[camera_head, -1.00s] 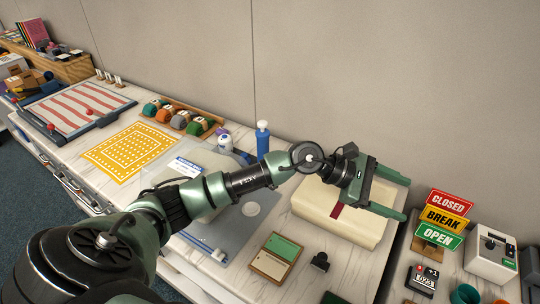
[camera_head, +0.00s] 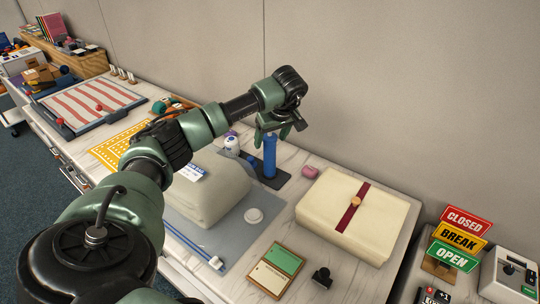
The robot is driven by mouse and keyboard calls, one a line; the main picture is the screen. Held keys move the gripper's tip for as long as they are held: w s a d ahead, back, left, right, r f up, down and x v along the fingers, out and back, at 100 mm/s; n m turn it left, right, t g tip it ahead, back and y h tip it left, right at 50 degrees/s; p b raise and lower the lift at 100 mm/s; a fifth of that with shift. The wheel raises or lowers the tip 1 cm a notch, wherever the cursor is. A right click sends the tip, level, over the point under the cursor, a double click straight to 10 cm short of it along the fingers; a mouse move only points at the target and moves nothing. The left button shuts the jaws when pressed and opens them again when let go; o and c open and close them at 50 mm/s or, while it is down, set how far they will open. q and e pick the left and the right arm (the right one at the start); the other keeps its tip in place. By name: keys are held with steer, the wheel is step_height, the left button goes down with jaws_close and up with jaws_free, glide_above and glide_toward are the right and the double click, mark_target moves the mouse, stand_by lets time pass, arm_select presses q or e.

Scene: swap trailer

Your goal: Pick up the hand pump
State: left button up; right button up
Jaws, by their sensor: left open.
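The hand pump (camera_head: 269,158) is a blue upright cylinder on a dark flat base (camera_head: 276,182). It stands near the back of the white table. My left gripper (camera_head: 273,132) is open, its green fingers at the top of the pump, and it hides the pump's upper end. I cannot tell whether the fingers touch it. My right gripper is out of view.
A white bottle (camera_head: 231,144) stands close left of the pump. A pale folded bundle (camera_head: 212,196) lies in front, and a cream bundle with a red band (camera_head: 390,222) lies to the right. A small pink block (camera_head: 310,171) is between. The wall is behind.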

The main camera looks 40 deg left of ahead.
mark_target(270, 156)
arm_select(q)
steer(key=shift+x, duration=1.55)
steer(key=shift+d, duration=0.1)
jaws_close()
